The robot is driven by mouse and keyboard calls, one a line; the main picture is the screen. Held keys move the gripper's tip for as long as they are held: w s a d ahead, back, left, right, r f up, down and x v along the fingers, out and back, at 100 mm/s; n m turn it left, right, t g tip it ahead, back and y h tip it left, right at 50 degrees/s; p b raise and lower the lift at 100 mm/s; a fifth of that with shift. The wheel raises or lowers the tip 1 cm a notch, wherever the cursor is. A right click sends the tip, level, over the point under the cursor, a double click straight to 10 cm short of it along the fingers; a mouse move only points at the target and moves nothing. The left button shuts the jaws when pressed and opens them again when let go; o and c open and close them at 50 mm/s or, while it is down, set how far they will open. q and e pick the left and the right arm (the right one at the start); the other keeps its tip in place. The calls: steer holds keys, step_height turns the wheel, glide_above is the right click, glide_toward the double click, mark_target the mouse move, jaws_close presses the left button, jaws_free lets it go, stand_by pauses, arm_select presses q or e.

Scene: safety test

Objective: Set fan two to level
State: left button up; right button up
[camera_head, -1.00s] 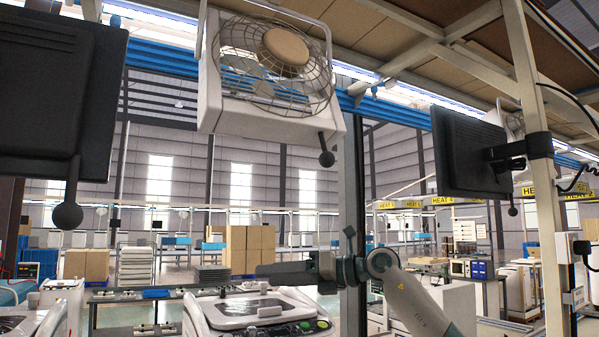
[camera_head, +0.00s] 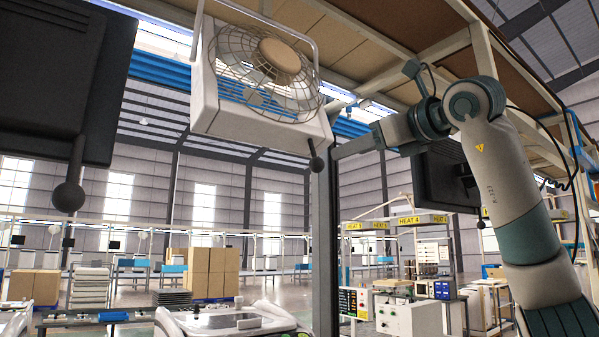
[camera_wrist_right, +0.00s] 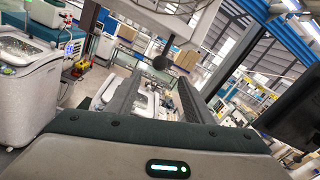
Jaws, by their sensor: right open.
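A white fan (camera_head: 208,95) with a round wire guard and tan hub hangs from a bracket under the overhead frame. Its housing looks tilted in the head view, but the view is slanted too. A black lever with a ball end (camera_head: 317,164) hangs from its lower right corner. My right gripper (camera_head: 338,149) is open and empty, its fingertips close to the right of this ball. In the wrist view the ball (camera_wrist_right: 163,63) shows just beyond the open fingertips (camera_wrist_right: 163,82); I cannot tell whether they touch. No number shows on the fan. My left gripper is out of view.
A dark panel (camera_head: 60,75) with its own ball-ended lever (camera_head: 67,196) hangs at the left. Another dark panel (camera_head: 447,178) hangs behind my right arm. A dark post (camera_head: 324,250) stands below the fan. Machines (camera_head: 225,322) stand lower down.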

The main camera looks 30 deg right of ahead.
mark_target(310, 166)
steer(key=shift+w, duration=0.1)
steer(key=shift+w, duration=0.1)
steer(key=w+p, duration=0.2)
steer(key=w, duration=0.3)
steer(key=w+p, duration=0.3)
steer(key=w, duration=0.2)
steer(key=w+p, duration=0.2)
steer(key=w, duration=0.4)
steer(key=shift+a+r, duration=0.1)
steer(key=shift+a, duration=0.15)
steer(key=shift+w+p, duration=0.35)
steer(key=shift+w, duration=0.2)
